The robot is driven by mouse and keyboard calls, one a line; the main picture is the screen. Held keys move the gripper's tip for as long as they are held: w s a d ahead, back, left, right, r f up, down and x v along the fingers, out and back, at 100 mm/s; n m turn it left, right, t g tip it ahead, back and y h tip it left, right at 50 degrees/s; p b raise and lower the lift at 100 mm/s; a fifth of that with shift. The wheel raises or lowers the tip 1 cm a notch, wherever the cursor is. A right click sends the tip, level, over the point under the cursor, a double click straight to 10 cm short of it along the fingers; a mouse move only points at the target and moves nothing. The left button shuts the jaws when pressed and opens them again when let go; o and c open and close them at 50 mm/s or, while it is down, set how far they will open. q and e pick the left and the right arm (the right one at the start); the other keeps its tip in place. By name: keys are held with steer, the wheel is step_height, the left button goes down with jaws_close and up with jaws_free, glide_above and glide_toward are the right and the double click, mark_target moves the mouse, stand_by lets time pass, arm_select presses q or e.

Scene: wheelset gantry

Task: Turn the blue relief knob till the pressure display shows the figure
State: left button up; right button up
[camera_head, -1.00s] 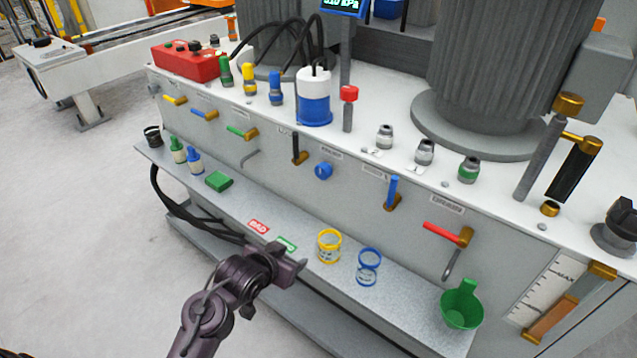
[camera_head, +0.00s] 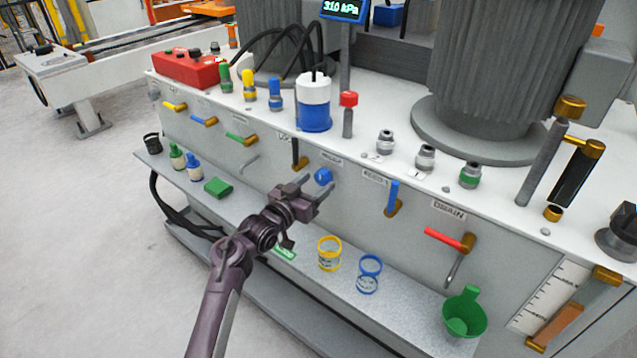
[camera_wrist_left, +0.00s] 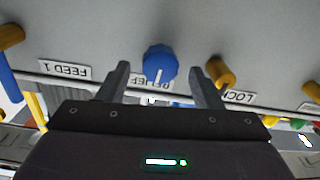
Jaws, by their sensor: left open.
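The blue relief knob (camera_head: 323,176) is on the front panel of the grey cabinet, below its label. In the left wrist view the knob (camera_wrist_left: 160,64) shows a white pointer line and lies ahead of the gap between my fingers. My left gripper (camera_head: 318,188) is open and empty; its fingertips are close to the knob, one on each side of its line. I cannot tell whether they touch it. The pressure display (camera_head: 345,9) at the top reads 310 kPa. My right gripper is not in view.
A black lever (camera_head: 296,152) is left of the knob and a blue lever (camera_head: 393,197) is right of it. Below, a shelf holds a yellow ring cup (camera_head: 329,252), a blue ring cup (camera_head: 369,272) and a green scoop (camera_head: 464,312). A red lever (camera_head: 446,238) is farther right.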

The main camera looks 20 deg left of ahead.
arm_select(q)
steer(key=shift+x, duration=1)
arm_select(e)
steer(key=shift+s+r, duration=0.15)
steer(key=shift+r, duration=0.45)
arm_select(q)
steer(key=shift+c, duration=0.5)
steer(key=c, duration=0.9)
steer(key=shift+n+p, duration=0.4)
steer(key=shift+p, duration=0.25)
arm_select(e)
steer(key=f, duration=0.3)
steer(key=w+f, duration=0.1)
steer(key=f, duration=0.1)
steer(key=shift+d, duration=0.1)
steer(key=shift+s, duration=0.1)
arm_select(q)
steer(key=o, duration=1)
steer(key=shift+s, duration=0.15)
